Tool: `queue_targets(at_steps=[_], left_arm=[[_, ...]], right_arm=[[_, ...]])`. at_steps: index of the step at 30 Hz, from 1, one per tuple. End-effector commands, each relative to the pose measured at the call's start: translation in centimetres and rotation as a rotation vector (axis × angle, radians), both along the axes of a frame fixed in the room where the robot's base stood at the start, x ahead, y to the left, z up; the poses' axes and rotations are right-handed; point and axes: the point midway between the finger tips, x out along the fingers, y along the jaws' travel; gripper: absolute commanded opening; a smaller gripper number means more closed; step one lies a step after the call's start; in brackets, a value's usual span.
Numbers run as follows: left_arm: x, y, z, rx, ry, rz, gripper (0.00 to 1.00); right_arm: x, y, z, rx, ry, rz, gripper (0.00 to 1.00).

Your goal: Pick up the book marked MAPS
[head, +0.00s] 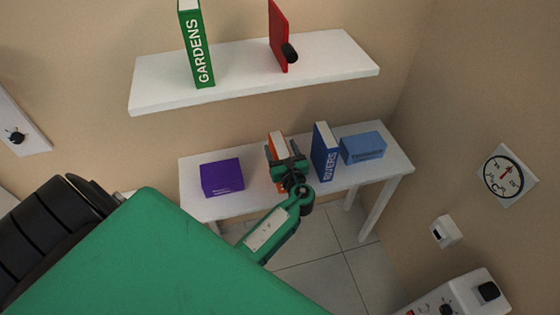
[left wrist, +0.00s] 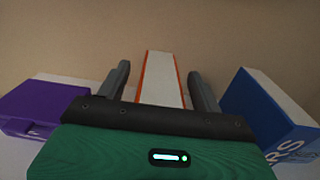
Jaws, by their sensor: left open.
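An orange book with white page edges (head: 278,145) stands upright on the white table, behind my left gripper (head: 286,167). Its cover is mostly hidden by the gripper, and no MAPS marking can be read in either view. In the left wrist view the orange book (left wrist: 160,80) stands between the two open fingers, with a gap on each side. The fingers are not closed on it. My right gripper is not in view.
On the white table (head: 203,208), a purple box (head: 222,178) lies left and a blue RIVERS book (head: 324,155) stands close right, beside a lighter blue box (head: 363,148). The shelf (head: 150,88) above holds a green GARDENS book (head: 197,45) and a red bookend-like piece (head: 279,35).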

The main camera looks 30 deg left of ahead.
Motion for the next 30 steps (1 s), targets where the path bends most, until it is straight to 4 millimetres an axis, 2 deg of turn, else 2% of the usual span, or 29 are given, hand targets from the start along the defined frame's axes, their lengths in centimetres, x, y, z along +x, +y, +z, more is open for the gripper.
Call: queue_targets(at_steps=[6, 16, 26, 30], left_arm=[[0.05, 0.03, -0.06, -0.001, 0.000, -0.001, 0.66], [0.04, 0.00, -0.07, -0.001, 0.001, -0.001, 0.02], [0.07, -0.01, 0.11, 0.000, -0.001, -0.001, 0.00], [0.08, -0.01, 0.75, -0.001, -0.002, -0.001, 0.00]], right_arm=[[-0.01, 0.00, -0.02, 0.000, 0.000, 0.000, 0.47], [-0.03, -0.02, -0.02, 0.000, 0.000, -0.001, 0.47], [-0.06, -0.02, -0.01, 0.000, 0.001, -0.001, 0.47], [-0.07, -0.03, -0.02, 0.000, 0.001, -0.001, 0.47]])
